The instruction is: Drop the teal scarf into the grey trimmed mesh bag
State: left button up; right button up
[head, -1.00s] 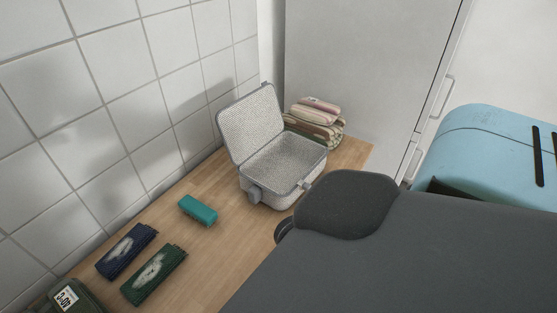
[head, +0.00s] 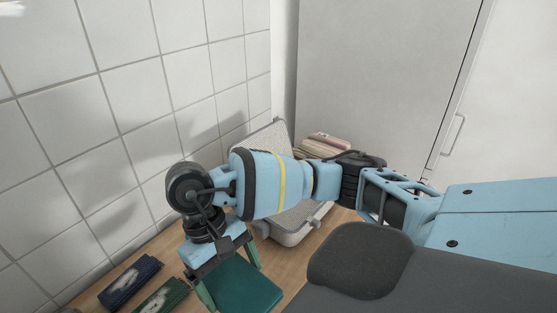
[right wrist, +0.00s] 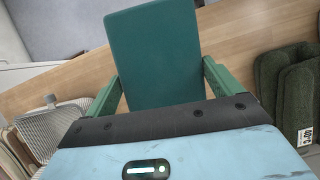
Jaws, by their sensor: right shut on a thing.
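The teal scarf (head: 248,287), a flat folded block, is held between the two green fingers of my right gripper (head: 232,278). In the right wrist view the scarf (right wrist: 155,55) stretches out ahead between the fingers (right wrist: 160,88). The grey trimmed mesh bag (head: 292,232) stands open on the wooden counter behind my right arm, which hides much of it. Its raised lid (head: 270,133) leans near the tiled wall. In the right wrist view the bag (right wrist: 55,122) shows at the left, apart from the scarf. My left gripper is out of view.
A navy folded item (head: 130,281) and a green one (head: 163,297) lie on the counter at the lower left. Striped folded cloths (head: 325,144) sit behind the bag. In the right wrist view a dark green labelled bundle (right wrist: 300,95) is at the right. Tiles line the left.

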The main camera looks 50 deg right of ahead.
aim_at(298, 212)
jog(key=z, duration=0.45)
jog(key=k+l+z, duration=0.1)
jog(key=z, duration=0.35)
jog(key=l+z, duration=0.15)
jog(key=z, duration=0.3)
jog(key=i+l+u, duration=0.3)
jog(key=l+u, duration=0.25)
jog(key=i+l+u, duration=0.3)
jog(key=k+l, duration=0.1)
